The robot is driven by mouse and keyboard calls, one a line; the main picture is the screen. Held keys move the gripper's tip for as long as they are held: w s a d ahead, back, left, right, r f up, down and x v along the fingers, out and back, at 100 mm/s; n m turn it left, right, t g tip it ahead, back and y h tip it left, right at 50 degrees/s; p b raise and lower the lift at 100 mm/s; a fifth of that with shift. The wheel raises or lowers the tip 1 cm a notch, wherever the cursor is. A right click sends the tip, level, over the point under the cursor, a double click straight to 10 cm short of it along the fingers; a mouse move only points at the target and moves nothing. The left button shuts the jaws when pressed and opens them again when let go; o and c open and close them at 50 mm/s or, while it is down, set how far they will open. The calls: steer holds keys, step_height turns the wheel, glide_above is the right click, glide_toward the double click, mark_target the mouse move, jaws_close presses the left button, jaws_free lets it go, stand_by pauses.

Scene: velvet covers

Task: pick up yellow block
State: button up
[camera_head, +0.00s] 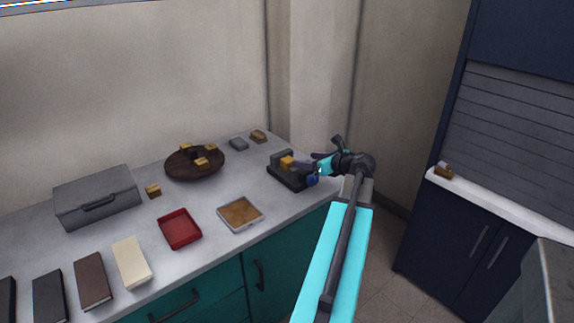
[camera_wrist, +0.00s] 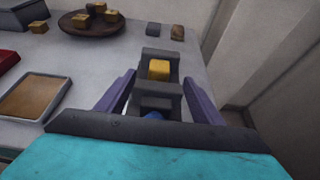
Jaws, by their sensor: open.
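A yellow block (camera_head: 287,162) sits in a dark grey holder (camera_head: 285,180) near the right end of the counter. In the wrist view the yellow block (camera_wrist: 159,69) lies ahead, between the lines of my two fingers, with the holder's raised parts in front of and behind it. My gripper (camera_head: 304,168) is open and empty at the block's right side in the head view. In the wrist view its purple fingers (camera_wrist: 160,95) stand to either side of the holder. Other yellow blocks (camera_head: 201,161) rest on a round brown tray (camera_head: 180,172), and one yellow block (camera_head: 153,190) stands on the counter.
A red tray (camera_head: 180,229) and a tan-bottomed tray (camera_head: 240,213) lie left of the holder. A grey case (camera_head: 97,198) is farther left, with several books in front. A grey block (camera_head: 239,143) and a brown piece (camera_head: 258,136) lie behind. A wall closes the back.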

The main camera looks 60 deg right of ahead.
glide_toward(287, 158)
steer(key=shift+x, duration=1.2)
steer(key=shift+r, duration=0.1)
steer(key=shift+p+x, duration=0.6)
steer(key=shift+x, duration=2.05)
steer(key=shift+s, duration=0.1)
steer(key=c, duration=1.2)
